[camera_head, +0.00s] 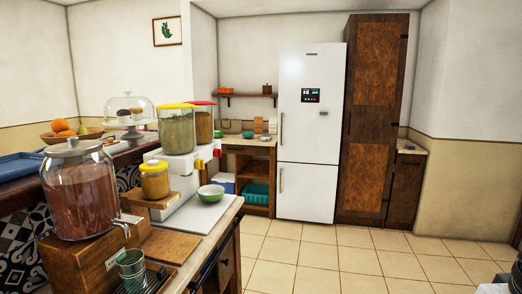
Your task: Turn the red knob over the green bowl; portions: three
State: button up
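A white dispenser (183,172) stands on the counter at the left, with two clear canisters on top. The nearer canister (177,132) has a yellow lid and greenish contents. The farther canister (204,125) has a red lid and brownish contents. A small red knob (217,153) shows at the dispenser's front, with a yellow knob (199,164) nearer. A green bowl (211,193) sits upright on the white base in front of the dispenser, below the knobs. Its inside looks pale; any contents are too small to tell.
A large drink jar (82,190) on a wooden stand, a yellow-lidded jar (154,180) and a glass (131,268) stand nearer on the counter. Another green bowl (248,134) is at the back. A white fridge (309,140) stands beyond. The tiled floor (340,255) is clear.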

aim_at(217, 152)
jog(key=z, duration=0.05)
jog(key=i, duration=0.65)
jog(key=u, duration=0.55)
jog(key=i, duration=0.45)
jog(key=u, duration=0.45)
